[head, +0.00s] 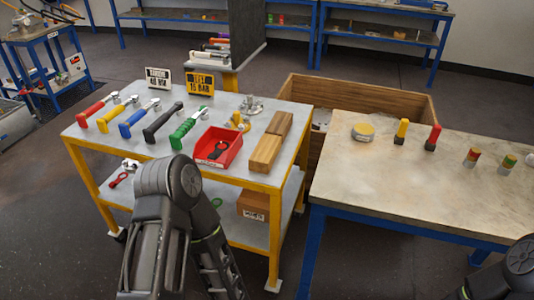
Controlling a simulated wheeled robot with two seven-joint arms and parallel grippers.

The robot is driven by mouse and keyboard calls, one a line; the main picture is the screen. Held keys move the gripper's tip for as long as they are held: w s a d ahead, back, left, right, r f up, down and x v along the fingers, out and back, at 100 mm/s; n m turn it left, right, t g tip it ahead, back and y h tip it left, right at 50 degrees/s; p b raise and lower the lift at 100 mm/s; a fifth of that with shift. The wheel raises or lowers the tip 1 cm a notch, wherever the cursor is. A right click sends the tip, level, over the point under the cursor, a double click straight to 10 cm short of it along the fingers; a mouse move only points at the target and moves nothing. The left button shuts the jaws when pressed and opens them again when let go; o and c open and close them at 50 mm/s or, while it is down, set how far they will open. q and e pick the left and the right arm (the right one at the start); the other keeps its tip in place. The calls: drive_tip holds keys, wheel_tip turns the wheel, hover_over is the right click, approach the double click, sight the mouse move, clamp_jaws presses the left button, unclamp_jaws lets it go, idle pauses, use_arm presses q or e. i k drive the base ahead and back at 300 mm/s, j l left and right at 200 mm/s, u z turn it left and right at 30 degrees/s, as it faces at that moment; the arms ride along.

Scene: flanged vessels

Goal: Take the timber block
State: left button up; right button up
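A light timber block (265,153) lies on the grey top of the yellow-framed cart (231,120), near its right edge. A second, slightly browner timber block (280,123) lies just behind it, end toward end. I cannot tell whether the two touch. Part of my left arm rises in front of the cart at the lower middle, and its gripper is not in view. Only a piece of my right arm shows at the lower right corner, and its gripper is not in view either.
A red tray (218,147) stands left of the near block. Several coloured-handled tools lie along the cart's left. A labelled brown box (253,205) sits on the lower shelf. A blue-framed table (400,185) stands right, with a wooden crate (390,92) behind.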

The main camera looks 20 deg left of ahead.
sight(261, 160)
drive_tip(key=i+j+z, duration=0.1)
drive_tip(key=j+z, duration=0.8)
drive_tip(key=j, duration=0.2)
